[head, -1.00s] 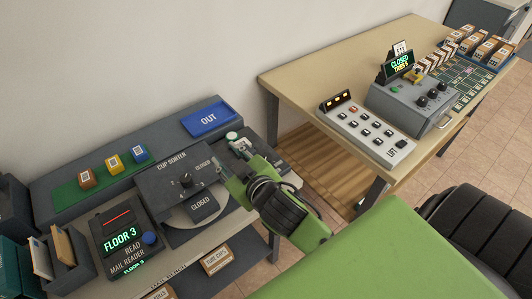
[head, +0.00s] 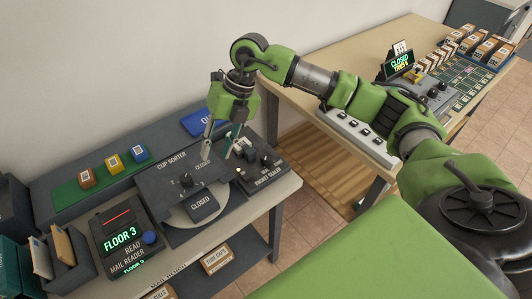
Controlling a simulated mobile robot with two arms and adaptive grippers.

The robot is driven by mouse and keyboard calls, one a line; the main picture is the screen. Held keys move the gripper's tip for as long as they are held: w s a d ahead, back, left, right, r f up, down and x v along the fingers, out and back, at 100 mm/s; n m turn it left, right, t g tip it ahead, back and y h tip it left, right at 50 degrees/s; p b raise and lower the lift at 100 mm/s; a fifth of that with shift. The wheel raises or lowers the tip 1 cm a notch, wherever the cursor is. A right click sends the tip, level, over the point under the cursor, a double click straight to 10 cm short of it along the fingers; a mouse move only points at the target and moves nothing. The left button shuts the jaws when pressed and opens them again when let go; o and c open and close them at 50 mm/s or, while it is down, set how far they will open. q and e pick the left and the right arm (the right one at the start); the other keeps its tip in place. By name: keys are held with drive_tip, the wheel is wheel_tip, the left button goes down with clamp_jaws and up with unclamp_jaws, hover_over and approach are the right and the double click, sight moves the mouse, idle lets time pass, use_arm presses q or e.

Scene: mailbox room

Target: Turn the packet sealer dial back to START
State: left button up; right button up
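The packet sealer (head: 262,176) is a dark grey box at the right end of the left bench, with its name on the front edge. Its dark dial (head: 250,153) stands on the top face; its markings are too small to read. My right gripper (head: 217,157) points down, open and empty, just left of the sealer. Its fingertips are over the border between the sealer and the cup sorter, apart from the dial in the picture. My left gripper is not in view.
A blue OUT tray (head: 196,124) is behind my gripper. The mail reader (head: 122,240) stands at the front left. A second table (head: 330,65) with a control box is at right.

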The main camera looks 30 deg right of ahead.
sight(266, 156)
drive_tip(key=d+r+m+h, duration=0.2)
drive_tip(key=d+h, duration=0.3)
drive_tip(key=d, duration=0.9)
drive_tip(key=shift+g, duration=0.3)
drive_tip(key=f+p, duration=0.1)
drive_tip(key=f, duration=0.5)
drive_tip(key=f+p, duration=0.2)
drive_tip(key=f, duration=0.5)
drive_tip(key=shift+s+d+f, duration=0.1)
drive_tip(key=shift+s+d, duration=0.05)
drive_tip(key=shift+d, duration=0.05)
drive_tip(key=c, duration=0.8)
